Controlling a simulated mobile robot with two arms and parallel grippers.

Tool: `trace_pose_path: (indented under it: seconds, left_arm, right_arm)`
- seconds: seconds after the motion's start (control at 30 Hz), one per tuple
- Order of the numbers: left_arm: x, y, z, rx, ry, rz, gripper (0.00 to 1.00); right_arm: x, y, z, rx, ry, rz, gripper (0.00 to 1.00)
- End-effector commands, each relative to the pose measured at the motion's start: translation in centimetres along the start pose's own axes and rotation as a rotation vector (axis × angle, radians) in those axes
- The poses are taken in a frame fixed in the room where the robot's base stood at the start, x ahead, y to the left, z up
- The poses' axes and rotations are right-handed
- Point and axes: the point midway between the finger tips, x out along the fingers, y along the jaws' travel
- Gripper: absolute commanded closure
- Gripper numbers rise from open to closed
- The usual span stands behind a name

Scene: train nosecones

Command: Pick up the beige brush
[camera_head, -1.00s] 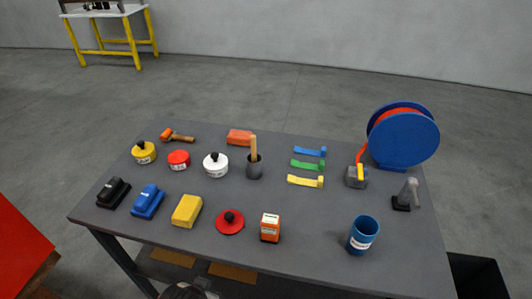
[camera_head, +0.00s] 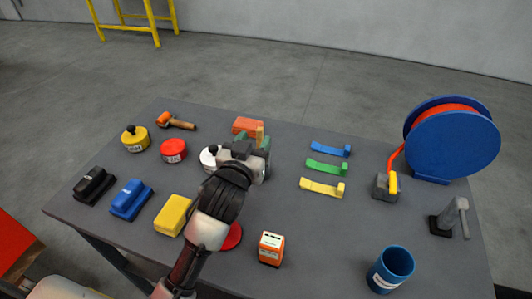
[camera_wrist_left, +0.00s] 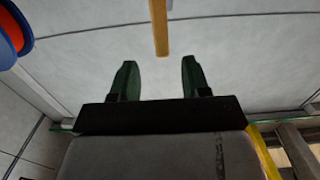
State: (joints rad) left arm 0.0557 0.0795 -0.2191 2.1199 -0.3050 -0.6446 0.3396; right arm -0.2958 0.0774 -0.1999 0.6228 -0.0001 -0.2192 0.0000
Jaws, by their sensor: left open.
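The beige brush (camera_head: 260,136) shows in the head view as a short upright handle just past my left gripper. The dark cup it stood in is hidden behind my gripper and arm. My left gripper (camera_head: 249,149) is over the middle of the table, open and empty. In the left wrist view, the brush's beige handle (camera_wrist_left: 160,25) enters from the top edge. Its end lies near the gap between the two spread green fingertips (camera_wrist_left: 157,62), touching neither in the picture. My right gripper is not in view.
A white pot (camera_head: 208,156) is partly hidden beside my left gripper. An orange-red block (camera_head: 247,125) lies just behind it. Blue, green and yellow (camera_head: 322,188) pieces lie to the right. A red lid (camera_head: 232,236) is partly under my forearm. A large blue reel (camera_head: 455,140) stands at the right.

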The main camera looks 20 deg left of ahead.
Motion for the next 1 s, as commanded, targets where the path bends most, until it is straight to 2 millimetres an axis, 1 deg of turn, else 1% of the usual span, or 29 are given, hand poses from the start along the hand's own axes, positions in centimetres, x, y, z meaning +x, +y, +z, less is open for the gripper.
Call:
trace_pose_path:
  seconds: [0.03, 0.1, 0.23, 0.37, 0.47, 0.63, 0.73, 0.83, 1.0]
  left_arm:
    - [0.1, 0.1, 0.7, -0.001, 0.010, 0.001, 0.53]
    - [0.2, 0.1, 0.9, -0.001, 0.017, 0.002, 0.53]
    - [0.8, 0.1, 0.8, -0.002, 0.022, 0.003, 0.53]
    - [2.1, 0.1, 0.6, -0.001, 0.022, 0.003, 0.53]
    - [3.2, 0.0, 0.7, 0.000, 0.020, 0.002, 0.53]
    - [5.7, -0.3, 0.8, 0.001, 0.019, 0.002, 0.53]
    - [7.0, -0.3, 0.9, -0.001, 0.019, 0.003, 0.53]
    - [7.6, -0.2, 1.0, -0.001, 0.019, 0.004, 0.53]
    - [7.7, -0.2, 1.1, -0.001, 0.019, 0.004, 0.53]
  right_arm:
    - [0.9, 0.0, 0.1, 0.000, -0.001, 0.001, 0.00]
    - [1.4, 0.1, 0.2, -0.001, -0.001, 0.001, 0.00]
    - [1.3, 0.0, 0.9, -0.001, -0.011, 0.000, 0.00]
    - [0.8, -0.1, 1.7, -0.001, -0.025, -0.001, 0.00]
    - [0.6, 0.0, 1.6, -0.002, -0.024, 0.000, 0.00]
    - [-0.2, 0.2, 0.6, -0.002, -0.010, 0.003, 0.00]
    - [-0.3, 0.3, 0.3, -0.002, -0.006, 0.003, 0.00]
    - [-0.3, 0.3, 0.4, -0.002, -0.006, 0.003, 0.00]
    - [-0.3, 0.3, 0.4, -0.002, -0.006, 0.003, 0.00]
